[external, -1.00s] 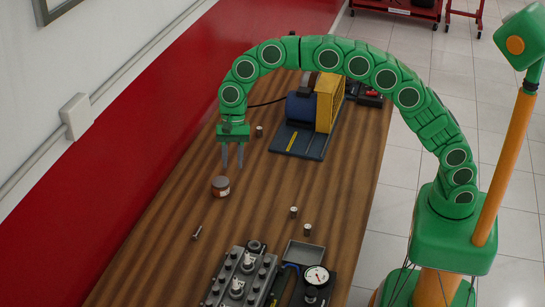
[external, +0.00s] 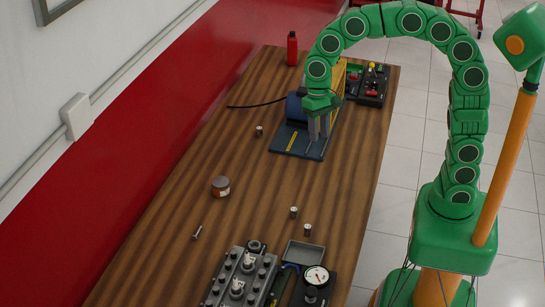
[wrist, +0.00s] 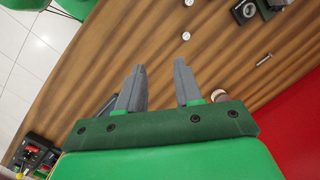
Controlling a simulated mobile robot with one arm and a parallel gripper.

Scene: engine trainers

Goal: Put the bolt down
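The bolt (external: 197,232) lies on the wooden table (external: 190,160), left of the engine block in the external view. It also shows in the wrist view (wrist: 264,59), lying on the wood well away from the fingers. My gripper (external: 320,138) is far from it, low over or in front of the blue and yellow machine. In the wrist view my gripper (wrist: 161,68) has its two grey fingers apart with nothing between them.
The machine's dark base (external: 288,142) sits near the far end. A brown jar (external: 221,186), small cylinders (external: 259,131), a grey tray (external: 304,253), a gauge (external: 316,277), the engine block (external: 242,280), a red bottle (external: 292,48) and a tool box (external: 370,84) stand on the table.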

